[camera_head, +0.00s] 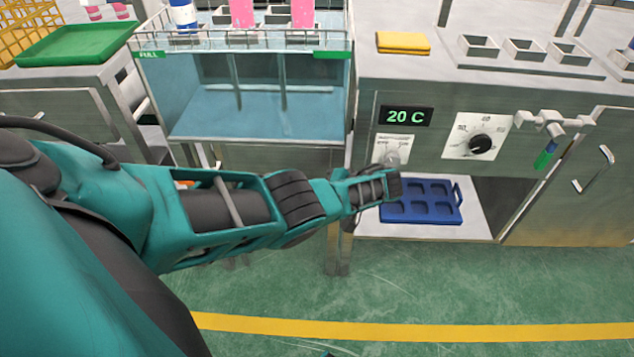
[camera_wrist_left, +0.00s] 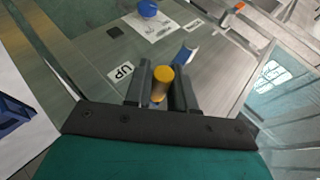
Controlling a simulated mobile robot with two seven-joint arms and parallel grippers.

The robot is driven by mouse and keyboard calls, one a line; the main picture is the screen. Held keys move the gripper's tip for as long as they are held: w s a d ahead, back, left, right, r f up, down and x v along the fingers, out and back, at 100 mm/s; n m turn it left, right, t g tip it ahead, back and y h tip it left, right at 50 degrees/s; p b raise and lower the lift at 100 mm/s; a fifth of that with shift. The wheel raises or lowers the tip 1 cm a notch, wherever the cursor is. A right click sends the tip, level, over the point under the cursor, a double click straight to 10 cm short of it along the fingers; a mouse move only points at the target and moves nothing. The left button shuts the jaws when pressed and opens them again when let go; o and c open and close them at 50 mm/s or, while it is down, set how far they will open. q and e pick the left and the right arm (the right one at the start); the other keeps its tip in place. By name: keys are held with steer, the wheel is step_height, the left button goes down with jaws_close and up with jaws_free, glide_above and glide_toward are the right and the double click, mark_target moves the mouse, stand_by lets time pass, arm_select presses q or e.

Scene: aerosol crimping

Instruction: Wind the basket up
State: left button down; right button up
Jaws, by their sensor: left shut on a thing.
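The wire basket (camera_head: 236,50) hangs at the top of the glass water tank (camera_head: 260,112) in the head view, with blue-and-white and pink cans standing in or behind it. My left arm reaches across from the left, with its gripper (camera_head: 390,187) at the steel cabinet front, right of the tank. In the left wrist view my left gripper (camera_wrist_left: 160,92) is shut around a yellow-orange knob (camera_wrist_left: 163,75). An UP label (camera_wrist_left: 120,72) lies beside it on the panel. The rest of the winding mechanism is mostly hidden by the gripper. My right gripper is out of view.
A blue tray (camera_head: 421,201) sits in the open bay just right of my left gripper. A green tray (camera_head: 76,44) is at far left. The floor in front is clear.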

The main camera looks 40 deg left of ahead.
arm_select(q)
steer(key=f+b, duration=0.1)
steer(key=f, duration=0.1)
steer(key=shift+d+f+b, duration=0.2)
steer(key=shift+f+b, duration=0.1)
steer(key=shift+b, duration=0.1)
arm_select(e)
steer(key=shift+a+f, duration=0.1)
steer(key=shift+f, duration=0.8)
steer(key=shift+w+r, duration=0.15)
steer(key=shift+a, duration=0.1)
arm_select(q)
steer(key=c, duration=1)
jaws_free()
steer(key=shift+c, duration=0.2)
steer(key=p+v, duration=0.2)
steer(key=v, duration=1.1)
steer(key=shift+p, duration=0.4)
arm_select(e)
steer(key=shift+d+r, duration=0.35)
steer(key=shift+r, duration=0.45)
